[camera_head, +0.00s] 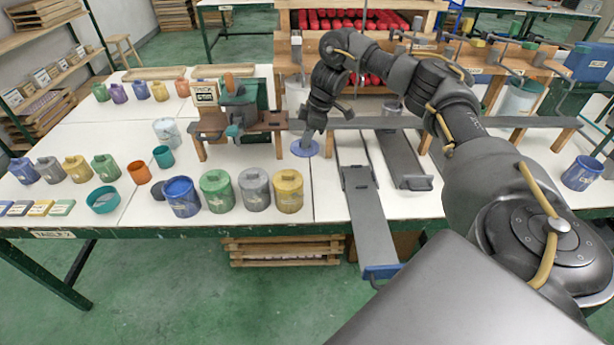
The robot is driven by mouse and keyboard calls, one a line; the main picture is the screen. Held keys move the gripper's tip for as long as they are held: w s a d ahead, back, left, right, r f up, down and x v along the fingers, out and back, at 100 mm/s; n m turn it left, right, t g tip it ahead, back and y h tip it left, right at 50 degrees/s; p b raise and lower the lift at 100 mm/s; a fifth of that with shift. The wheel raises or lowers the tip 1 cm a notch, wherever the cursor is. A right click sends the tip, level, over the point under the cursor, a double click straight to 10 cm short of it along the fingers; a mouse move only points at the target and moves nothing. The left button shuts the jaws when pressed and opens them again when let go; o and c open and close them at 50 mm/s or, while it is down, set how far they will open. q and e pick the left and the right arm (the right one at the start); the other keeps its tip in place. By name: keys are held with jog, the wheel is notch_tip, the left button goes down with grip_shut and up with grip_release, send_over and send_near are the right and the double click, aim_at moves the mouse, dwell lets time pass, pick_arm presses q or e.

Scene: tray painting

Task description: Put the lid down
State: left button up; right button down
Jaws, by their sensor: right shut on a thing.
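A flat round blue lid (304,149) is at the lower end of my right gripper (307,135), low over the white table top (327,195). The gripper points down and is shut on the lid; its fingertips are small and dark here. I cannot tell whether the lid touches the table. A blue pot (182,198) stands near the front edge, to the left of the lid. Green (217,191), grey (254,188) and yellow (289,190) pots stand in a row beside it. My left gripper is not in view.
A wooden stand with a green machine (240,112) is just left of my gripper. Grey metal rails (372,210) lie to the right, one reaching past the front edge. A teal bowl (103,199) and an orange cup (139,173) stand left. A blue bucket (582,173) stands far right.

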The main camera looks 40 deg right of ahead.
aim_at(318, 146)
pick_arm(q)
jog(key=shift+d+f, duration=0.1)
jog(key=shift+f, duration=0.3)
pick_arm(e)
notch_tip(318, 146, down, 11)
jog(key=shift+r, duration=0.15)
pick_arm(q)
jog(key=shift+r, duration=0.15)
pick_arm(e)
jog(key=shift+f, duration=1.9)
jog(key=shift+f, duration=0.1)
jog(key=c, duration=1.5)
grip_release()
jog(key=v, duration=1.1)
jog(key=shift+s+d+r, duration=0.1)
jog(key=shift+d+r, duration=0.05)
jog(key=shift+r, duration=0.5)
